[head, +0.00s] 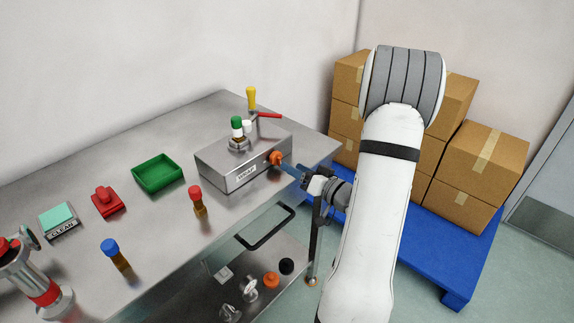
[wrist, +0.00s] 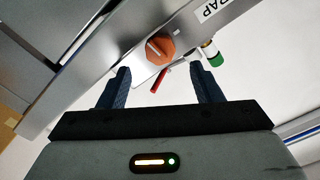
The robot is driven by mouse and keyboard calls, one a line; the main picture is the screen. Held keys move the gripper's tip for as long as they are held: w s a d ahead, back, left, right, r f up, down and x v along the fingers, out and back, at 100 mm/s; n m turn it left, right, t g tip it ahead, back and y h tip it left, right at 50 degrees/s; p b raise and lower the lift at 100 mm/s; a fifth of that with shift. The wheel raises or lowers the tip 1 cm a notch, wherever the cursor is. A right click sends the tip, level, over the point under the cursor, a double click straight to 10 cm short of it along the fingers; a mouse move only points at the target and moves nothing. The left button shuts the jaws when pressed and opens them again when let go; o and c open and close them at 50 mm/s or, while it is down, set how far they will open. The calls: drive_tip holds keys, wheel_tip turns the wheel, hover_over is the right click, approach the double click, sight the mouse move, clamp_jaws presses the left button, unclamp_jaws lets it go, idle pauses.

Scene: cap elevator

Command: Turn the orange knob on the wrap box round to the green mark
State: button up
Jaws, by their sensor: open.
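The wrap box (head: 230,174) is a grey metal box with a "WRAP" label, at the back right of the bench. Its orange knob (head: 277,158) sits on the front face near the right end. In the wrist view the knob (wrist: 163,50) carries a pale pointer line. A small pale mark (wrist: 177,32) lies beside it; I cannot make out a green mark. My gripper (head: 288,167) is in front of the knob. Its blue fingers (wrist: 160,70) are open, one to each side and short of the knob, with nothing between them in their grip.
A green-and-white-capped vial (head: 237,128) stands on the box, with a red lever (head: 268,115) and yellow-topped handle (head: 251,97) behind. Red-capped (head: 197,198) and blue-capped (head: 114,253) vials, a green tray (head: 158,171) and a red block (head: 106,202) stand left. Cartons (head: 480,165) are at right.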

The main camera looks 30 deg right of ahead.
drive_tip(key=v, duration=0.2)
drive_tip(key=shift+s, duration=0.25)
idle(0.4)
drive_tip(key=w+g+h, duration=0.1)
drive_tip(key=w+r+g+h, duration=0.1)
drive_tip(key=h, duration=0.1)
drive_tip(key=w+n+g+h, duration=0.1)
drive_tip(key=w, duration=0.1)
drive_tip(key=shift+a+r, duration=0.2)
drive_tip(key=shift+a, duration=0.2)
drive_tip(key=shift+w+a+r+g+h, duration=0.1)
drive_tip(key=shift+r+g+h, duration=0.25)
drive_tip(key=shift+h, duration=0.35)
drive_tip(key=s+a+r+g+h, duration=0.1)
drive_tip(key=s+a+r+g+h+p, duration=0.1)
drive_tip(key=shift+a+r+g+h, duration=0.1)
drive_tip(key=shift+r+g+h, duration=0.2)
drive_tip(key=shift+g+h, duration=0.1)
drive_tip(key=s+a+r+n+g+y, duration=0.1)
drive_tip(key=s+a+r+g, duration=0.3)
drive_tip(key=s+a, duration=1.2)
drive_tip(key=s+g+y, duration=0.1)
drive_tip(key=s+g, duration=0.2)
drive_tip(key=g, duration=0.1)
drive_tip(key=shift+s+n+p, duration=0.35)
drive_tip(key=shift+n, duration=0.05)
